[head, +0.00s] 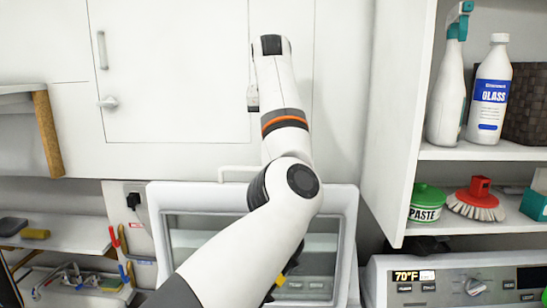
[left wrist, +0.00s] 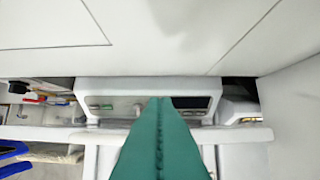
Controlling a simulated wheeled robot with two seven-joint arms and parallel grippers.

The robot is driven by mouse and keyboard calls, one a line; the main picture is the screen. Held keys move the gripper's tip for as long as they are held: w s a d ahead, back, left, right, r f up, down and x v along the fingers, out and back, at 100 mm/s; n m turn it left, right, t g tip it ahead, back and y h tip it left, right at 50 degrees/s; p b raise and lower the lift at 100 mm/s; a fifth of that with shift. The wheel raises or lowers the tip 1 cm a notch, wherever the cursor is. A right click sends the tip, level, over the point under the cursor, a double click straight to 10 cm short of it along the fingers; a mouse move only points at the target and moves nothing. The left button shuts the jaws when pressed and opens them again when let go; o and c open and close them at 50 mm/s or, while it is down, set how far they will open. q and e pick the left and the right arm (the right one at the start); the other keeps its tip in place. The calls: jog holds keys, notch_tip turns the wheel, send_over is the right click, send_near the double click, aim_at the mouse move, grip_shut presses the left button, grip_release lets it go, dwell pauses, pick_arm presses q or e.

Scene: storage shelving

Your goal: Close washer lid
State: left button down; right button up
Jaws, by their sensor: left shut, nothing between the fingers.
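The washer lid (head: 338,235), a white frame around a clear window, stands raised in the lower middle of the head view. Part of a control panel shows through its window. My left arm crosses in front and hides much of the lid's middle. My left gripper (left wrist: 160,100) has teal fingers, shut and empty, in the left wrist view. It points toward a white control panel (left wrist: 125,106) with a dark display; whether it touches anything I cannot tell. In the head view this gripper is not clearly visible. My right gripper is in neither view.
A white cabinet (head: 390,130) at right holds a spray bottle (head: 447,90), a glass cleaner bottle (head: 490,90), a green paste tub (head: 426,203) and a red brush (head: 477,200). Another control panel (head: 440,283) is below. Shelves with tools (head: 90,280) stand at left.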

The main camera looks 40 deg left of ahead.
pick_arm(q)
jog(key=f+p, duration=0.1)
jog(key=f, duration=0.1)
jog(key=d+f+p, duration=0.1)
jog(key=f+p, duration=0.1)
jog(key=f, duration=0.1)
jog(key=s+f+p, duration=0.1)
jog(key=f+p, duration=0.1)
jog(key=shift+s+d+f, duration=0.1)
jog(key=shift+d+f, duration=0.05)
jog(key=shift+f, duration=0.25)
jog(key=shift+a+f, duration=0.2)
jog(key=shift+a, duration=0.05)
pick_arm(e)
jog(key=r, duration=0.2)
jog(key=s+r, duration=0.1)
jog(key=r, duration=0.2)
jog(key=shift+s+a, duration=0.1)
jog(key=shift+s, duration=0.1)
